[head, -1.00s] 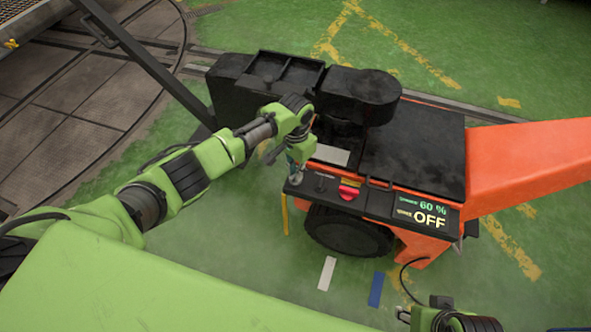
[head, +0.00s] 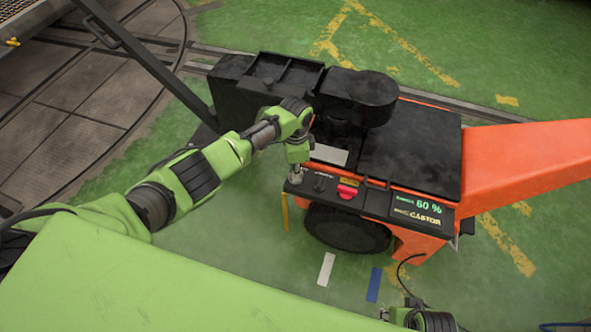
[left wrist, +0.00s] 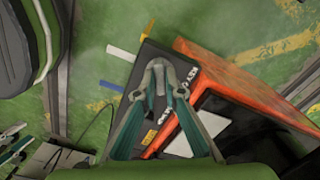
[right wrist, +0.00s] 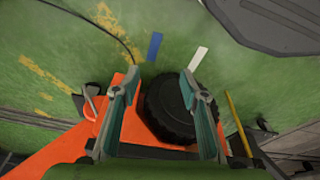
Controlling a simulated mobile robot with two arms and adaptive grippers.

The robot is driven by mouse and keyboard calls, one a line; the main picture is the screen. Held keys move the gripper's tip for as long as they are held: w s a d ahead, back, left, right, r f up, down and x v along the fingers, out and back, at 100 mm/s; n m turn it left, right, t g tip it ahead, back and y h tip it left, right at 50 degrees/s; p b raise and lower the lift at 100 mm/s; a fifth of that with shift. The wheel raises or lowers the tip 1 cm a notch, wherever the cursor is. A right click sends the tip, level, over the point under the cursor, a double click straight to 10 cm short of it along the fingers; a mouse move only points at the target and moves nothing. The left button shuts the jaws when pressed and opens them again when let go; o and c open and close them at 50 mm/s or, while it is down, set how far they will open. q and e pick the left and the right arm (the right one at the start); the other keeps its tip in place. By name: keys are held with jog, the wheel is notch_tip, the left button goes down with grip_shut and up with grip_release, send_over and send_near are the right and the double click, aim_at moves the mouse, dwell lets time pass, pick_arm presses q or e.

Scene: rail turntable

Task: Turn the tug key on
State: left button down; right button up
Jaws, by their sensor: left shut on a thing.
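The orange and black tug (head: 410,150) stands on the green floor with a black control panel (head: 375,200) along its near side. My left gripper (head: 295,178) points down at the panel's left end, its fingertips closed together there. In the left wrist view its fingers (left wrist: 158,68) meet over the panel (left wrist: 150,52); the key between them is hidden. The panel display (head: 418,212) reads 60 % and what looks like CASTOR. My right gripper (right wrist: 158,80) is open and empty in the right wrist view, with the tug's wheel (right wrist: 170,108) beyond it.
A red knob (head: 347,191) and a small black knob (head: 320,184) sit on the panel right of my left gripper. White (head: 326,269) and blue (head: 374,284) strips mark the clear floor in front.

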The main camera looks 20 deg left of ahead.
pick_arm(q)
jog(key=m, duration=0.2)
jog(key=shift+m, duration=1.8)
pick_arm(e)
jog(key=shift+s+f, duration=0.2)
jog(key=shift+f, duration=0.65)
pick_arm(q)
jog(key=c, duration=2.1)
grip_release()
jog(key=shift+c, duration=0.2)
notch_tip(320, 180, up, 12)
